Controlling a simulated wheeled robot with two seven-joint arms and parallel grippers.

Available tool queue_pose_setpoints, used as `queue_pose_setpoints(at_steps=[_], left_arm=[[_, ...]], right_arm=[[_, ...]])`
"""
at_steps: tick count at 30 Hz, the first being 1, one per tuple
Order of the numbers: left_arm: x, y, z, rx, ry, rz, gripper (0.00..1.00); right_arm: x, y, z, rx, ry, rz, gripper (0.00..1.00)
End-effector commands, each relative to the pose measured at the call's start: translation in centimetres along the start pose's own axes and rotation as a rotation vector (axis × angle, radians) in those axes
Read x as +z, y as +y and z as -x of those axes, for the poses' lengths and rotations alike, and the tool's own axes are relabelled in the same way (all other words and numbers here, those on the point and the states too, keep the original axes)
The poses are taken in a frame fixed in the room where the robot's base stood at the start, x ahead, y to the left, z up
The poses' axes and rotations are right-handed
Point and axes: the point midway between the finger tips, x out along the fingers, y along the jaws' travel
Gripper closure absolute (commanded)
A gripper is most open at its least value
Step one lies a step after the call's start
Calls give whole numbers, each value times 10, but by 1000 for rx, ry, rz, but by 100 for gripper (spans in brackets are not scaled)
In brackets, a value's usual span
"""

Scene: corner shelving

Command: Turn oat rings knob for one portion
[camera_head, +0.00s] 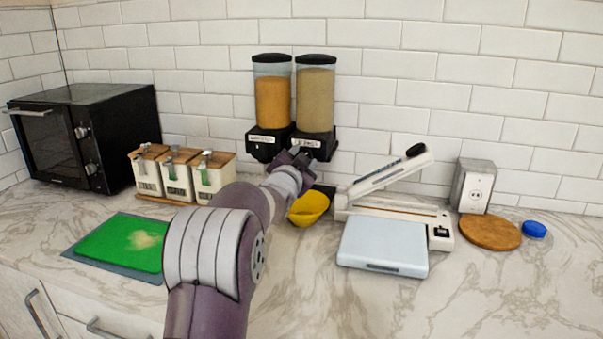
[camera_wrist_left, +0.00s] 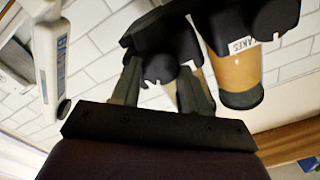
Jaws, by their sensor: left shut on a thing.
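A double dispenser with black lids stands against the tiled wall. Its left canister (camera_head: 273,100) holds orange-brown food and its right canister (camera_head: 315,100) holds paler tan food. Each has a white label, too small to read fully in the head view. My left gripper (camera_head: 297,158) is at the front of the right unit. In the left wrist view, its fingers (camera_wrist_left: 161,80) are shut around a round black knob (camera_wrist_left: 160,68). The knob is hidden behind my gripper in the head view. A yellow bowl (camera_head: 309,208) sits on the counter below. My right gripper is not in view.
A white sealer with a raised arm (camera_head: 390,170) and a pale flat scale (camera_head: 383,246) stand right of the bowl. White containers (camera_head: 178,176) and a black oven (camera_head: 85,135) are left. A green board (camera_head: 118,242) lies front left. The right front counter is clear.

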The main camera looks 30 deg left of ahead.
Motion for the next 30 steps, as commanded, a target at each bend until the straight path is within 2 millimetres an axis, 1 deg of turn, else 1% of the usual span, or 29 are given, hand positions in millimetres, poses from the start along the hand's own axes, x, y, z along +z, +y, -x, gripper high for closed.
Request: queue_pose_setpoints(at_steps=[1,3,15,24,30], left_arm=[[6,5,0,0,0,-41,86],[6,5,0,0,0,-108,86],[5,6,0,1,-1,-484,86],[4,5,0,2,-1,-718,86],[3,5,0,2,-1,-823,86]], right_arm=[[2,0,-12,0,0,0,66],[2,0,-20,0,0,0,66],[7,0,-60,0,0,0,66],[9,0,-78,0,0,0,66],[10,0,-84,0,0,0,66]])
